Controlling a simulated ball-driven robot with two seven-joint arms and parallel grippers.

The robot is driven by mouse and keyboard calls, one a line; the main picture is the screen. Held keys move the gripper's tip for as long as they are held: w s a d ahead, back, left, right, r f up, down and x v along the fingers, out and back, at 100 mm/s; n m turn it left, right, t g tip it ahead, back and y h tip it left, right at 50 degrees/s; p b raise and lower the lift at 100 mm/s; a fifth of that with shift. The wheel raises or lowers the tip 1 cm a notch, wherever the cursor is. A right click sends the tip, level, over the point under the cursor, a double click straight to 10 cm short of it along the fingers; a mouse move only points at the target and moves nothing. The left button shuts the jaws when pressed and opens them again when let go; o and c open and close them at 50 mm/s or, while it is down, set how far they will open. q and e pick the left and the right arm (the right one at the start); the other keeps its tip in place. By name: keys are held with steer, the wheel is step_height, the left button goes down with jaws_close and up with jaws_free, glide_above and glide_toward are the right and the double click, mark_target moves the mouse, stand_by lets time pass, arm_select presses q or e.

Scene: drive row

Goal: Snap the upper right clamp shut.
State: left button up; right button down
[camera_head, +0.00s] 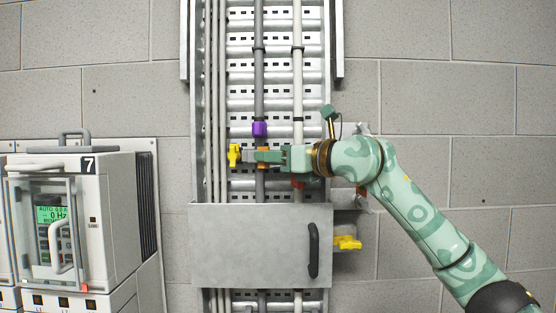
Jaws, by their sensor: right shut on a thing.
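The right-hand light cable (298,80) runs up the tray, and a red piece (298,183) shows on it just below my right gripper. An orange piece (263,166) sits on the dark cable (259,90), partly hidden behind the gripper, with a purple clamp (259,129) just above. I cannot tell which of these is the upper right clamp, or whether it is open. My right gripper (248,156) reaches in from the right, pointing left across the tray. It looks shut on a yellow piece (234,155) at its tips. My left gripper is not in view.
A grey metal box (250,243) with a black handle covers the tray below the gripper. Another yellow piece (347,243) sticks out at its right. A white cabinet marked 7 (110,210) stands at the left. The block wall on the right is largely bare.

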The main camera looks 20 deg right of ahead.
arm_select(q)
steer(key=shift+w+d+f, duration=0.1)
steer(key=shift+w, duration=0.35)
arm_select(e)
steer(key=shift+w+a+f, duration=0.1)
steer(key=shift+w+a, duration=0.25)
steer(key=c, duration=1.4)
jaws_free()
steer(key=shift+o, duration=1)
steer(key=shift+s+a, duration=0.15)
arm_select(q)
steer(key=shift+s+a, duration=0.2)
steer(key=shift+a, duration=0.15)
arm_select(e)
steer(key=shift+r, duration=0.2)
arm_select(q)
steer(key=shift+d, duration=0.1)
arm_select(e)
steer(key=shift+r, duration=0.1)
